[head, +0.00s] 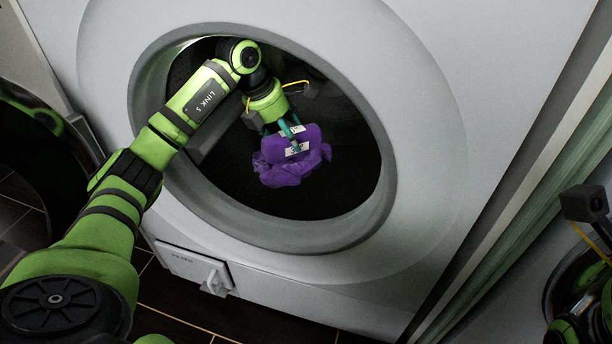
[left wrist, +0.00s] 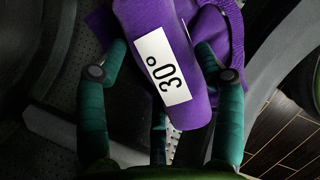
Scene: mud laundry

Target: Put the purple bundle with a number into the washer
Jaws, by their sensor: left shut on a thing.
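The purple bundle (head: 288,158) is inside the round opening of the washer (head: 440,130), in front of the dark drum. My left gripper (head: 291,134) reaches in through the opening and is shut on the bundle from above. In the left wrist view, the bundle (left wrist: 195,105) lies between the two teal fingers, with a white label reading 30° facing the camera. Loose purple cloth hangs around its lower part. I cannot tell whether the bundle touches the drum. Only part of my right arm shows at the right edge; its gripper cannot be made out.
The thick grey rim (head: 385,190) of the opening surrounds my left arm. A filter flap (head: 195,268) sits low on the washer's front. Another dark round opening (head: 35,150) is at the left. Dark floor tiles (head: 235,318) show below.

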